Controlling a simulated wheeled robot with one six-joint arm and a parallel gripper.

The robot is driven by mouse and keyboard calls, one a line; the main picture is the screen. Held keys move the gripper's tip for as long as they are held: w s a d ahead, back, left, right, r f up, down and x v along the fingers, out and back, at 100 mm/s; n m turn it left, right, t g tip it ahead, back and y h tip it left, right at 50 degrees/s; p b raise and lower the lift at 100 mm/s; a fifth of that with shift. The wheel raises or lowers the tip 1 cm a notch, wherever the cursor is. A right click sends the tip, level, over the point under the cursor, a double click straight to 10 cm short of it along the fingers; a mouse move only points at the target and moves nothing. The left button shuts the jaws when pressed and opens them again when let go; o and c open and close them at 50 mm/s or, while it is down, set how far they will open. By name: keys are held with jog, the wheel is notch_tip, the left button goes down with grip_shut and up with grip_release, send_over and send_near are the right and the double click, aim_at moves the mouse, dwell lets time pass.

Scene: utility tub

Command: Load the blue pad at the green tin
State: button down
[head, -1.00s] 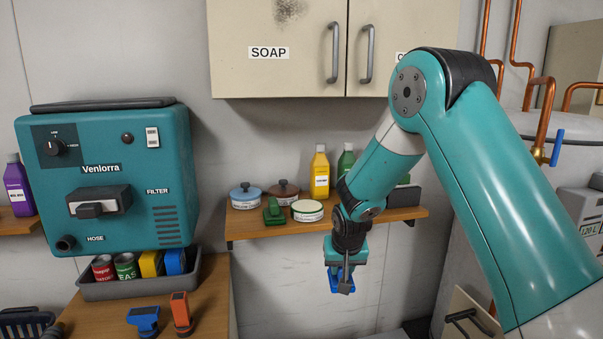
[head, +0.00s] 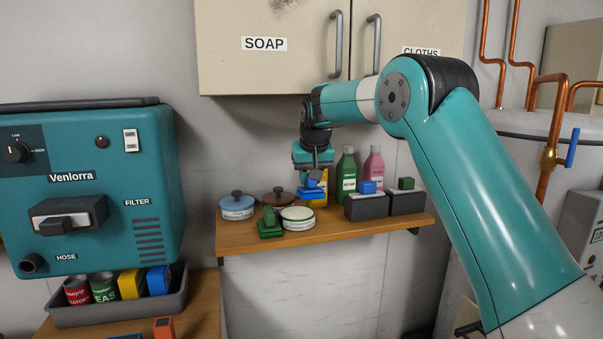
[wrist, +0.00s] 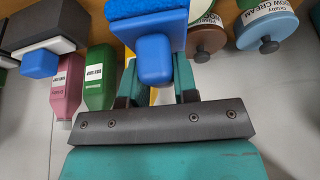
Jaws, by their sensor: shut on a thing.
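My gripper (head: 313,174) is shut on the blue pad (head: 312,193) and holds it in the air above the wall shelf. In the wrist view the blue pad (wrist: 150,15) has a rounded blue grip (wrist: 154,60) between the fingers. The green tin (head: 298,223) stands on the shelf, lidless, with pale contents and a green rim. It is below and slightly left of the pad, and apart from it. In the wrist view only a piece of it (wrist: 207,17) shows beside the pad.
A lidded blue tin (head: 237,209), a lidded brown tin (head: 277,197) and a green pad (head: 269,226) crowd the green tin. Green (head: 346,172) and pink (head: 374,166) bottles and dark blocks (head: 366,208) stand to the right. The cupboard (head: 270,75) hangs above the shelf (head: 330,229).

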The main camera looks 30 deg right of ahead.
aim_at(306, 188)
jog(key=shift+w+a+r+n, duration=0.3)
jog(key=shift+w+r, duration=0.3)
jog(key=shift+a+f+b, duration=0.1)
jog(key=shift+f+b, duration=0.3)
jog(key=shift+b, duration=0.15)
notch_tip(306, 188, down, 5)
jog(key=b, duration=0.4)
jog(key=shift+f+b, duration=0.15)
jog(key=shift+b, duration=0.25)
jog(key=shift+s+f, duration=0.1)
